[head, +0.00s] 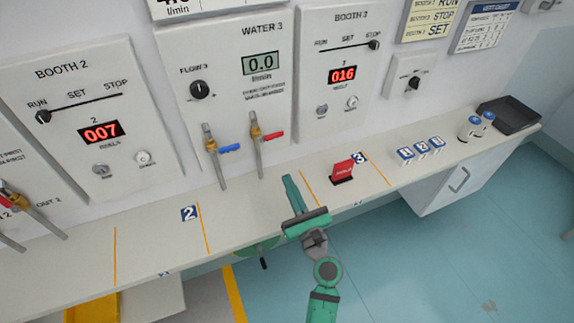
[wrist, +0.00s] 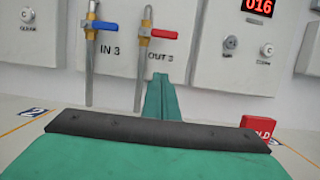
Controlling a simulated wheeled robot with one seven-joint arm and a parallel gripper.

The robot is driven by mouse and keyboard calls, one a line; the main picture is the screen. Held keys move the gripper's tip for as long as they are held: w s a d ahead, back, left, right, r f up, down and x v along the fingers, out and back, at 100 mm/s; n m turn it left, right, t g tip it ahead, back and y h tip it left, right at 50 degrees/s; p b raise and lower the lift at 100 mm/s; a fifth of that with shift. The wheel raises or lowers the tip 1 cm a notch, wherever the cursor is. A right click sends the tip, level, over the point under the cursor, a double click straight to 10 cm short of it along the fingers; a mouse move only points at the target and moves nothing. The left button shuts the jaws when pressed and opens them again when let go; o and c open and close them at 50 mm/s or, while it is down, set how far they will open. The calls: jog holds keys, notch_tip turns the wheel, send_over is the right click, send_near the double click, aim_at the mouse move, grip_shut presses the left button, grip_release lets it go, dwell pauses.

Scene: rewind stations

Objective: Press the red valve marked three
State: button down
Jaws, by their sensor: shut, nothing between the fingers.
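The red valve (head: 273,135) is a small red lever on a brass tap with a grey pipe, under the WATER 3 panel (head: 240,90). In the wrist view the red valve (wrist: 165,34) sits above the label OUT 3. A blue valve (head: 229,149) is to its left, and in the wrist view it (wrist: 104,26) is above IN 3. My gripper (head: 288,180) is shut and empty over the bench, in front of and below the red valve, apart from it. In the wrist view its fingertips (wrist: 160,78) point at the wall just below the red lever.
The bench (head: 240,205) runs along the wall. A red HOLD sign (head: 343,169) stands right of my gripper by the 3 marker. Another red-handled tap (head: 15,196) is at far left. Labelled blocks (head: 422,149) and a black tray (head: 510,115) are at right.

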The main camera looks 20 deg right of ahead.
aim_at(270, 137)
jog(key=w+r, duration=0.6)
jog(key=w, duration=0.3)
jog(key=shift+r, duration=0.15)
jog(key=shift+s+d, duration=0.1)
jog(key=shift+d, duration=0.05)
jog(key=shift+w, duration=0.2)
